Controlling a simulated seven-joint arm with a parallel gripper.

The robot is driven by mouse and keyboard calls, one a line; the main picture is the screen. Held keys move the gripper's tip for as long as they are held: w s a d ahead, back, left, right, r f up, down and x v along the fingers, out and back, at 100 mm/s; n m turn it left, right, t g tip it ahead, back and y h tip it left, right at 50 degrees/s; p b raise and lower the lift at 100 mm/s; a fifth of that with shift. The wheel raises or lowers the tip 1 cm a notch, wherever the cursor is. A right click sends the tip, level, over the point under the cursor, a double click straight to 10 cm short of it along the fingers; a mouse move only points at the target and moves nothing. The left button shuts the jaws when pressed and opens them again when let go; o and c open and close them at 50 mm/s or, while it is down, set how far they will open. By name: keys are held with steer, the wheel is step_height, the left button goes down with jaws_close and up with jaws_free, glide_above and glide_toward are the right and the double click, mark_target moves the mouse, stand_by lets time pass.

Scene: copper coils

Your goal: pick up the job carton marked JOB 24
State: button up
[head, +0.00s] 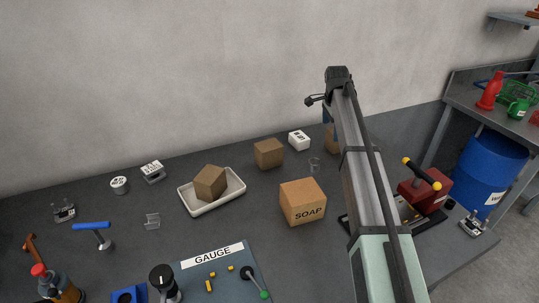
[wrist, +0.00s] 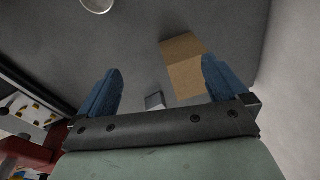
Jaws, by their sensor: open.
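I can read no JOB 24 mark on any box. In the head view, a plain brown carton (head: 269,153) stands at the back of the bench. Another brown carton (head: 331,142) is mostly hidden behind my arm. A third brown box (head: 210,183) sits tilted in a white tray (head: 190,206). My gripper (wrist: 161,68) is open, with blue fingers and nothing between them. In the wrist view, a brown carton (wrist: 184,66) lies beyond the fingers, right of centre, partly covered by the right finger. I cannot tell which head-view carton it is.
A box marked SOAP (head: 303,202) stands mid-bench. A red machine (head: 428,192) with a yellow-ended handle stands right of my arm. The wall rises close behind.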

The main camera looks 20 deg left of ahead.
mark_target(267, 145)
steer(key=s+a+n, duration=0.1)
steer(key=s+a, duration=0.3)
steer(key=a, duration=0.2)
steer(key=s+a+r+n+g, duration=0.1)
steer(key=s+a, duration=0.2)
steer(key=a, duration=0.4)
steer(key=s+a+r+n+g, duration=0.1)
steer(key=s+a, duration=0.3)
steer(key=a, duration=0.3)
steer(key=shift+s+a+r, duration=0.25)
steer(key=shift+s, duration=0.05)
steer(key=shift+s+a+f, duration=0.1)
step_height(267, 145, down, 8)
steer(key=shift+f, duration=0.2)
steer(key=shift+d+f, duration=0.15)
steer(key=shift+f, duration=1.15)
steer(key=shift+d+f, duration=0.1)
steer(key=shift+f, duration=1.2)
steer(key=shift+s, duration=0.1)
steer(key=shift+c, duration=0.4)
steer(key=c, duration=1.1)
